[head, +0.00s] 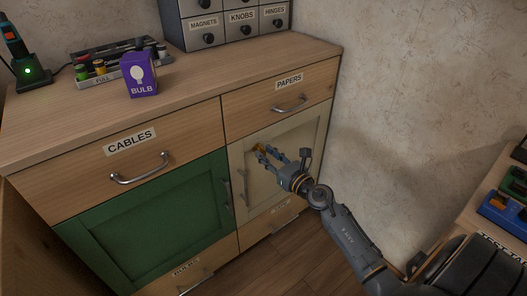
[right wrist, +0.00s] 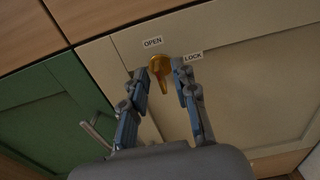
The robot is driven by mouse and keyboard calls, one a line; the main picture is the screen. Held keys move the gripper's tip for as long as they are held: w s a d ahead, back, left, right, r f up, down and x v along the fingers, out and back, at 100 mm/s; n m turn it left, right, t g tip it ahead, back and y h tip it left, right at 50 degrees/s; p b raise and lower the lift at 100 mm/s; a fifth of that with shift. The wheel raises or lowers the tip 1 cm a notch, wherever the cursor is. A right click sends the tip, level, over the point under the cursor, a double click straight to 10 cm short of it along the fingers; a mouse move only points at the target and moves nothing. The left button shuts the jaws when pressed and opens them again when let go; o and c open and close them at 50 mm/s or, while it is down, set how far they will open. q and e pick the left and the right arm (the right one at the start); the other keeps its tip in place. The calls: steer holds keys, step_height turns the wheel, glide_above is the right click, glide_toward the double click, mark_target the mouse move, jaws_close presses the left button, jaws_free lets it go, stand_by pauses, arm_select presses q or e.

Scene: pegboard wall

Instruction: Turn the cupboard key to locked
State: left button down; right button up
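The cupboard key (right wrist: 160,67) is orange-gold and sits in the cream cupboard door (right wrist: 245,85), with its narrow end hanging downward in the right wrist view. An OPEN label (right wrist: 152,42) is just above it and a LOCK label (right wrist: 193,56) is to its right. In the head view the key (head: 260,148) shows small at the door's upper left. My right gripper (right wrist: 160,75) is open, its two fingertips on either side of the key with small gaps visible. In the head view this gripper (head: 267,154) reaches the door from the right. My left gripper is not in view.
A green door (head: 150,210) with a handle is left of the cream door. Drawers marked CABLES (head: 130,141) and PAPERS (head: 289,84) are above. A purple bulb box (head: 139,75) stands on the top. A bench (head: 490,200) with tools is at the right.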

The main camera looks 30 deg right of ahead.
steer(key=shift+w+a, duration=0.1)
steer(key=shift+w, duration=0.85)
jaws_close()
